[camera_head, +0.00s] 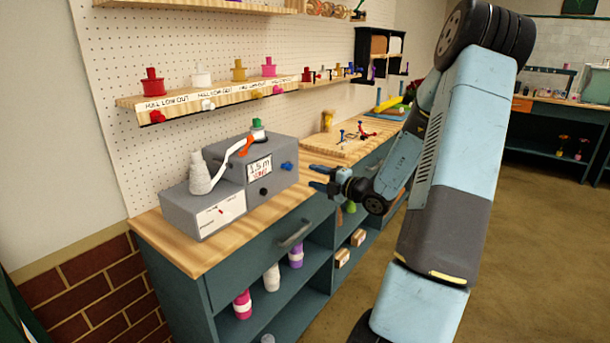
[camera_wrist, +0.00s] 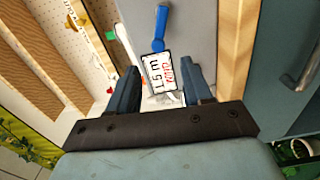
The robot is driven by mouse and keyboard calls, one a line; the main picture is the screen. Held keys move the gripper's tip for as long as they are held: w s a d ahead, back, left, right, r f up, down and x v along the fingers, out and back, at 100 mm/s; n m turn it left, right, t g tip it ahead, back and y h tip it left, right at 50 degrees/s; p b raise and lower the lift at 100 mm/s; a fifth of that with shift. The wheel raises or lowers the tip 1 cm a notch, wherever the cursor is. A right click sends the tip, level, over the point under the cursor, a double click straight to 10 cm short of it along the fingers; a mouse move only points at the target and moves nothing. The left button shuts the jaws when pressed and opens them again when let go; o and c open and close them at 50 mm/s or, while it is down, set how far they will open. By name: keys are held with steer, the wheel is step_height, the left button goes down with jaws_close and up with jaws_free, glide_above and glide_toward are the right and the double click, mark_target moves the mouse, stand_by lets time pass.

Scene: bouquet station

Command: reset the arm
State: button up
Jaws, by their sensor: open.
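My gripper (camera_head: 326,181) is open and empty in the head view. It hangs in the air at the front edge of the wooden counter, to the right of the grey machine (camera_head: 272,188). My arm runs from it up and to the right, bent at the elbow. In the wrist view my gripper's two fingers (camera_wrist: 160,92) stand apart. Between and beyond them are the machine's label reading 1.5 m and its blue knob (camera_wrist: 159,40). Nothing is held between the fingers.
A wooden shelf (camera_head: 190,107) on the pegboard holds several coloured spools above the counter (camera_head: 200,257). The cabinet (camera_head: 180,290) below has a drawer handle and open shelves with spools. A wooden board (camera_head: 345,150) with small tools lies farther back. Floor is clear at right.

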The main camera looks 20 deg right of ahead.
steer(key=shift+s+d, duration=0.35)
steer(key=shift+s, duration=0.25)
steer(key=shift+a, duration=0.1)
steer(key=s+a+r+n+g, duration=0.3)
steer(key=s+a+n+g, duration=0.35)
steer(key=a+n, duration=0.5)
steer(key=s+a+r+n+g, duration=0.3)
steer(key=s+a+n+g, duration=0.45)
steer(key=n, duration=0.65)
steer(key=s+d+r+n+t+h, duration=0.1)
steer(key=s+r+n+h, duration=0.3)
steer(key=s+n, duration=0.4)
steer(key=s+d+r+n+t+h, duration=0.1)
steer(key=s+r+n+t+h, duration=0.2)
steer(key=s+n, duration=0.6)
step_height(320, 180, up, 3)
steer(key=n+h, duration=0.2)
steer(key=n, duration=0.4)
steer(key=shift+d, duration=0.35)
steer(key=shift+c, duration=0.4)
